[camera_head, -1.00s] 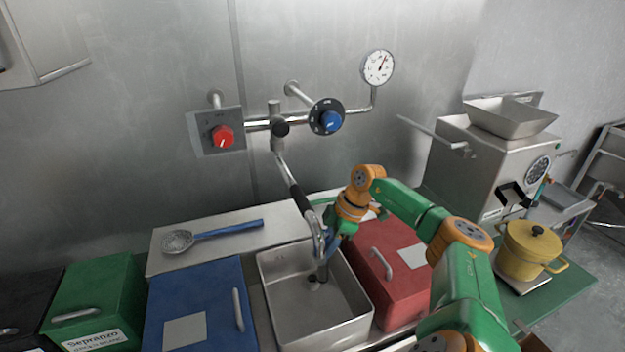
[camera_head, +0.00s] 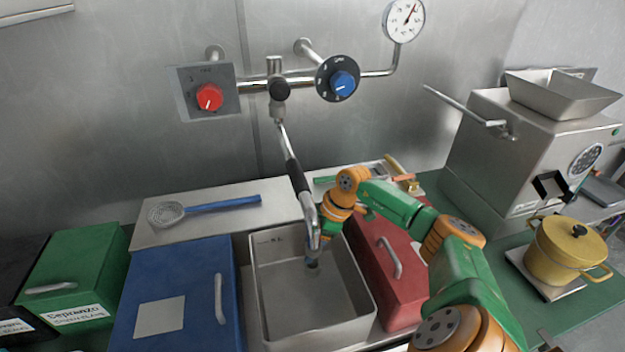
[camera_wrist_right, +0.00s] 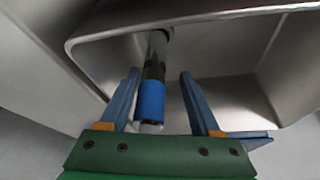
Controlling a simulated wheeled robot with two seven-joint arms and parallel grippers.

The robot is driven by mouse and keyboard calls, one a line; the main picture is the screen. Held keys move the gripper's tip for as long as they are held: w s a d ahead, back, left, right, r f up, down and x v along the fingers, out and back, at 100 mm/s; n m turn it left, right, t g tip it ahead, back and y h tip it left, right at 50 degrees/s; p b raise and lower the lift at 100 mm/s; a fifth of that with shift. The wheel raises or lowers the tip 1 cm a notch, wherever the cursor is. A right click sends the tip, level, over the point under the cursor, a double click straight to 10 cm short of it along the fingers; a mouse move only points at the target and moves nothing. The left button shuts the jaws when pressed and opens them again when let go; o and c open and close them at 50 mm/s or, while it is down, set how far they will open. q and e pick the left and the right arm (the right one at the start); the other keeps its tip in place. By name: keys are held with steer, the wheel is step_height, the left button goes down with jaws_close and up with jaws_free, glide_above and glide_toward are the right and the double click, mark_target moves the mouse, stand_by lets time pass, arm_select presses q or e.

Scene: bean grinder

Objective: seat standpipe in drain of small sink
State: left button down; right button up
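The small steel sink (camera_head: 362,290) is at the lower middle of the head view. My right gripper (camera_head: 313,258) reaches down into it near the drain, beside the tap spout. In the right wrist view, a slim pipe with a blue band (camera_wrist_right: 151,98), apparently the standpipe, lies between the fingers of my right gripper (camera_wrist_right: 160,90). The fingers are open, with a gap on both sides of the pipe. The drain is largely hidden by the gripper, and I cannot tell how the pipe's far end sits in it. My left gripper is not in view.
The tap's spout (camera_head: 300,180) hangs over the sink close to my right gripper. A blue bin (camera_head: 185,295) stands left of the sink and a red bin (camera_head: 378,245) right. A skimmer (camera_head: 205,207) lies behind. A yellow pot (camera_head: 560,250) stands far right.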

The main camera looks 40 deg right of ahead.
steer(key=b+v, duration=0.1)
steer(key=v, duration=1.1)
steer(key=shift+d, duration=0.2)
steer(key=shift+w, duration=0.15)
steer(key=shift+f, duration=0.1)
